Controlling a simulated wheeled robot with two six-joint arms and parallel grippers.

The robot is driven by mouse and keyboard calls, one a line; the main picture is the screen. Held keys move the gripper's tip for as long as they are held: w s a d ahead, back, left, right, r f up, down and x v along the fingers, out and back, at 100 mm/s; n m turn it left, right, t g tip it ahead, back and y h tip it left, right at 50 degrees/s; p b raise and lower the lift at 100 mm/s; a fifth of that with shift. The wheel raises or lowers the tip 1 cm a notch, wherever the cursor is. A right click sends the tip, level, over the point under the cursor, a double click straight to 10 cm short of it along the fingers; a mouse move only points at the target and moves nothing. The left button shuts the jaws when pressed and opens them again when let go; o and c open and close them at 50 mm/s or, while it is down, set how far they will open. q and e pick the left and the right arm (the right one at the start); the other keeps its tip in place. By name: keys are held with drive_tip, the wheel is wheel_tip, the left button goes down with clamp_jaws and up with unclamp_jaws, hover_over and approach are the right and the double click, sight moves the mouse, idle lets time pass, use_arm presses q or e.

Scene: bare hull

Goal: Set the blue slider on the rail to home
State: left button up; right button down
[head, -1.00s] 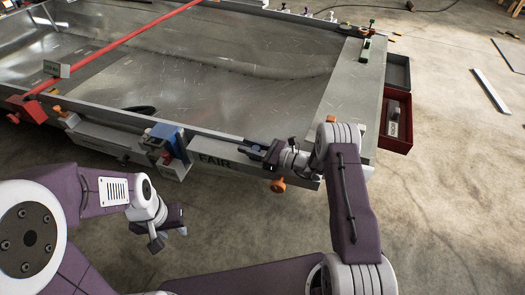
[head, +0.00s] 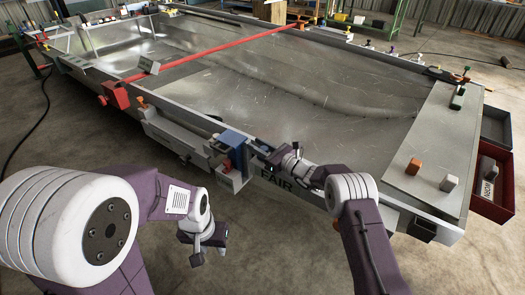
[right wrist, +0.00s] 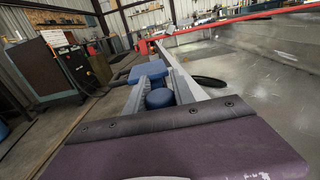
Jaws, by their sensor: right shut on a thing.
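The blue slider (head: 236,140) sits on the rail along the near side of the metal hull, left of the FAIR lettering. In the right wrist view its blue block (right wrist: 148,72) and a round blue knob (right wrist: 160,97) show just past the gripper's dark edge. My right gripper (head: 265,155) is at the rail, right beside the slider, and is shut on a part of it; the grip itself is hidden. My left gripper (head: 208,248) hangs empty in front of the hull, fingers apart. I cannot make out a home mark.
A red bar (head: 210,46) crosses the hull from a red block (head: 115,95). An orange block (head: 414,166) and a pale block (head: 449,183) stand on the right deck. A red open box (head: 492,190) hangs at the right. The floor in front is clear.

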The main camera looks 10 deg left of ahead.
sight(267, 151)
drive_tip(key=shift+a+r, duration=0.1)
drive_tip(key=c, duration=1.5)
unclamp_jaws()
drive_tip(key=o, duration=0.4)
drive_tip(key=shift+a, duration=0.15)
drive_tip(key=shift+w, duration=0.1)
drive_tip(key=shift+d, duration=0.25)
drive_tip(key=p+v, duration=0.2)
drive_tip(key=v, duration=0.6)
drive_tip(key=shift+p, duration=0.3)
drive_tip(key=shift+s+d, duration=0.2)
drive_tip(key=shift+s, duration=0.2)
